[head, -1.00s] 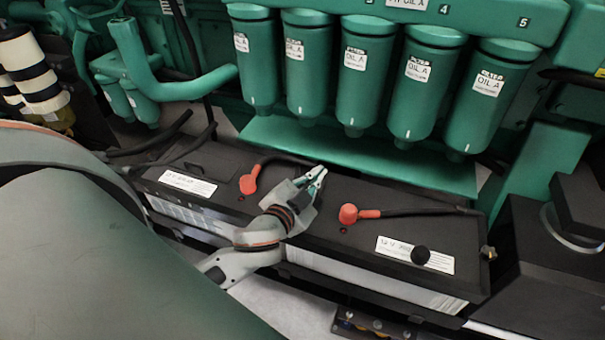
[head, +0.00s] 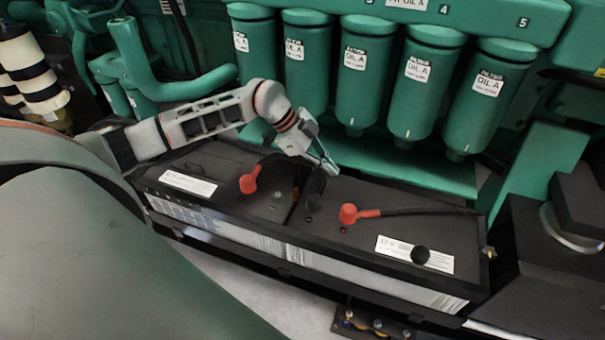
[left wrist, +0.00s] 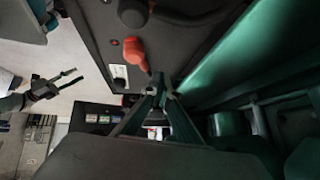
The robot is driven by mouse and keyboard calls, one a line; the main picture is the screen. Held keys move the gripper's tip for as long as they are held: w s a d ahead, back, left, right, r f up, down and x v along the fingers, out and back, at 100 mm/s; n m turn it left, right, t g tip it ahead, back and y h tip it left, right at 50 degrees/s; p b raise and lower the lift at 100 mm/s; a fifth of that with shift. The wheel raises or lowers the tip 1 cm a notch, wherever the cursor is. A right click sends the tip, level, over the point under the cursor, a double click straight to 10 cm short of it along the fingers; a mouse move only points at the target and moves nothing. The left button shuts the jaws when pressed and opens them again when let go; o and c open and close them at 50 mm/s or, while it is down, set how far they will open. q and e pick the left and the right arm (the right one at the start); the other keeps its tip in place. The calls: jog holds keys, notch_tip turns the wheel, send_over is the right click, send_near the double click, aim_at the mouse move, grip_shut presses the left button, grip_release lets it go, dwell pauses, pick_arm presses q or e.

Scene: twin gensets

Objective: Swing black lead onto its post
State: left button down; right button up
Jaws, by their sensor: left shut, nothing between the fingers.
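Two black batteries sit in a tray below the green filters. The black lead (head: 314,188) shows as a dark cable and boot near the gap between the batteries, just below my left gripper; its exact end is hard to make out. A small grey post (head: 279,195) stands bare on the left battery. My left gripper (head: 332,170) is shut and empty above the inner end of the right battery, beside the lead; its tips (left wrist: 160,86) meet in the left wrist view. A black round boot (left wrist: 133,12) shows there too. My right gripper (left wrist: 76,75) appears open, away over the floor.
Red boots (head: 249,181) and (head: 348,214) sit on the left and right batteries. A black knob (head: 420,255) stands on the right battery. Green oil filters (head: 365,75) hang close behind my left gripper, above a green ledge (head: 400,170).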

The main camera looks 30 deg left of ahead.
aim_at(296, 180)
pick_arm(q)
jog(key=a+n+g+y, duration=0.1)
jog(key=a+n+y, duration=0.25)
jog(key=a, duration=0.85)
jog(key=shift+n, duration=0.35)
jog(key=x, duration=0.9)
jog(key=shift+s+a+f, duration=0.15)
jog(key=shift+s+f, duration=0.15)
